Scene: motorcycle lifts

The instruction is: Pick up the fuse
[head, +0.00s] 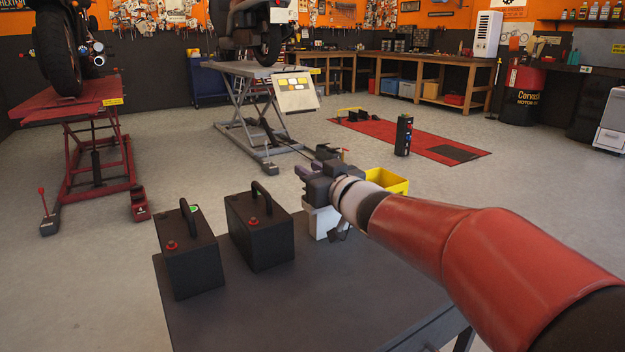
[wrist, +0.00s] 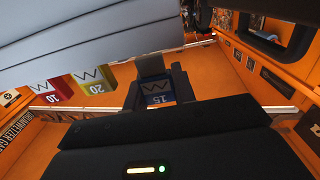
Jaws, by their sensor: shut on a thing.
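My gripper (head: 309,173) is above the far edge of the dark table in the head view. In the wrist view its dark jaws (wrist: 158,90) are shut on a blue fuse (wrist: 160,99) marked 15. The fuse is partly covered by the jaws, and I cannot make it out in the head view. A red fuse (wrist: 60,91) marked 10 and a yellow fuse (wrist: 95,86) marked 20 show to the left in the wrist view, beside a large pale grey surface (wrist: 90,35). They are apart from my jaws.
Two black batteries (head: 188,255) (head: 262,230) with handles stand on the dark table (head: 300,310). A white container (head: 322,224) and a yellow bin (head: 393,182) are near my gripper. A grey lift (head: 240,70) and a red lift (head: 75,108) stand beyond open floor.

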